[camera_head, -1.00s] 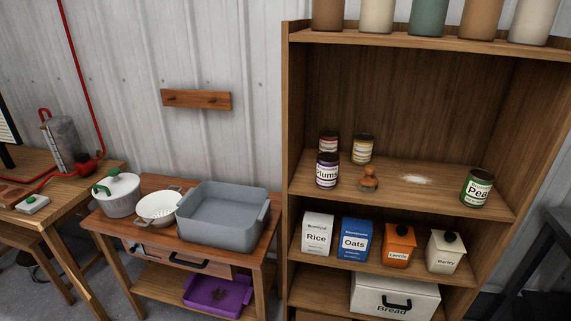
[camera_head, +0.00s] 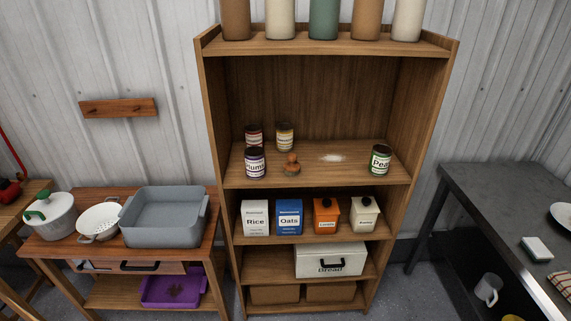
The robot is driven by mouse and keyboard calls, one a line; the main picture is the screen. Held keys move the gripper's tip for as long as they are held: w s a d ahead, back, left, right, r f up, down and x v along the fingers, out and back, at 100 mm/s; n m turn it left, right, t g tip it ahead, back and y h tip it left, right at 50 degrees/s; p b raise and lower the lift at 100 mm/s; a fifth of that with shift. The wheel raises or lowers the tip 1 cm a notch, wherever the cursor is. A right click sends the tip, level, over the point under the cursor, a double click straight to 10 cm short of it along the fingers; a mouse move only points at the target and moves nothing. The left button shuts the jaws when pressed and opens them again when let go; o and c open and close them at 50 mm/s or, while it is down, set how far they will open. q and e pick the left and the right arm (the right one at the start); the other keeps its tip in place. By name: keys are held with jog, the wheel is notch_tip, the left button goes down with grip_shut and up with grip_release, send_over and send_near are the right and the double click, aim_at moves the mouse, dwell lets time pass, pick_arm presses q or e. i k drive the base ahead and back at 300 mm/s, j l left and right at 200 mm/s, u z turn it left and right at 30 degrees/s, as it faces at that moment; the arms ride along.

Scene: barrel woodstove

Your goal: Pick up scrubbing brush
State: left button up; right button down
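A small brown object with a rounded knob on top, which looks like the scrubbing brush (camera_head: 292,164), stands on the middle shelf (camera_head: 335,174) of the wooden shelf unit. It is right of the plums can (camera_head: 255,163) and left of a white powdery patch (camera_head: 332,158). Its bristles are too small to make out. Neither of my grippers shows in the head view.
More cans stand behind, and a peas can (camera_head: 381,159) is at the shelf's right. Boxes, including a blue oats box (camera_head: 289,216), fill the shelf below. A side table (camera_head: 45,247) stands left and a dark counter (camera_head: 500,205) right.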

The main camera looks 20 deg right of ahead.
aim_at(291, 167)
jog(key=i+l+u, duration=0.1)
jog(key=l, duration=0.25)
jog(key=i+l, duration=0.2)
jog(key=l, duration=0.15)
jog(key=i+l+u, duration=0.15)
jog(key=l, duration=0.15)
jog(key=i+l+u, duration=0.1)
jog(key=l, duration=0.25)
jog(key=i+l, duration=0.15)
jog(key=l, duration=0.25)
jog(key=u, duration=0.05)
